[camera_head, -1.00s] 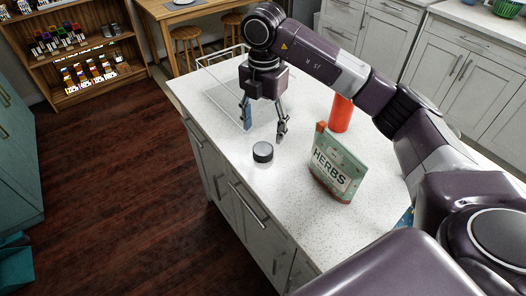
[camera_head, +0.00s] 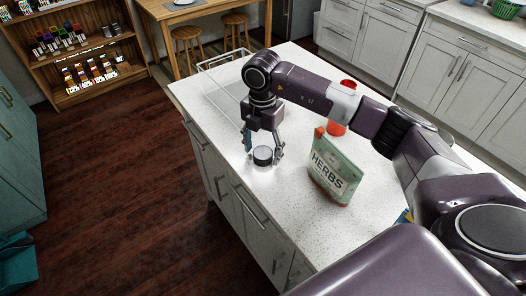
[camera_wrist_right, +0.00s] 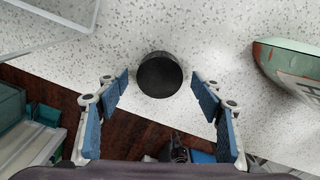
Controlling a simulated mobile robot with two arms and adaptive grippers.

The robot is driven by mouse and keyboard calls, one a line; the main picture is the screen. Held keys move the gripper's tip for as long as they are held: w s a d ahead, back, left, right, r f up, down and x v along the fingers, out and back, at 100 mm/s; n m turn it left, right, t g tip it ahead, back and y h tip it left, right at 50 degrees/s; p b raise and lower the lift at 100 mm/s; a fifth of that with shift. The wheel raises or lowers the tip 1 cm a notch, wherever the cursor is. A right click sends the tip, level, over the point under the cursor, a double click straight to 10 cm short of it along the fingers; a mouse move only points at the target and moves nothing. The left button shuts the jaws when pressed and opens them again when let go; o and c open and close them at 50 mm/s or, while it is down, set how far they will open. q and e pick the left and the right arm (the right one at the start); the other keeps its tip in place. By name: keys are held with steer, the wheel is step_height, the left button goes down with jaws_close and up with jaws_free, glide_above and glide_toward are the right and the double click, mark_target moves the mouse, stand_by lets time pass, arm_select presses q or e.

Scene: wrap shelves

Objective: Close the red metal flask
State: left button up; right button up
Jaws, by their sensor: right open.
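The red flask (camera_head: 338,126) stands on the white counter, partly hidden behind my right arm in the head view. A small round black lid (camera_head: 263,155) lies on the counter near its left edge; it also shows in the right wrist view (camera_wrist_right: 159,75). My right gripper (camera_head: 263,150) is open just above the lid, with one finger to each side of it. In the right wrist view the blue-padded fingers (camera_wrist_right: 160,92) are apart and the lid shows between and beyond their tips, apart from both. My left gripper is out of view.
A green HERBS packet (camera_head: 335,168) stands on the counter right of the lid; its edge shows in the right wrist view. A clear rectangular container (camera_head: 222,88) stands at the back left. The front counter is clear.

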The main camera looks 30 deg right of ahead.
stand_by(0.3)
steer(key=c, duration=1)
step_height(320, 180, up, 11)
steer(key=b, duration=0.3)
step_height(320, 180, up, 9)
steer(key=p, duration=0.1)
glide_above(262, 153)
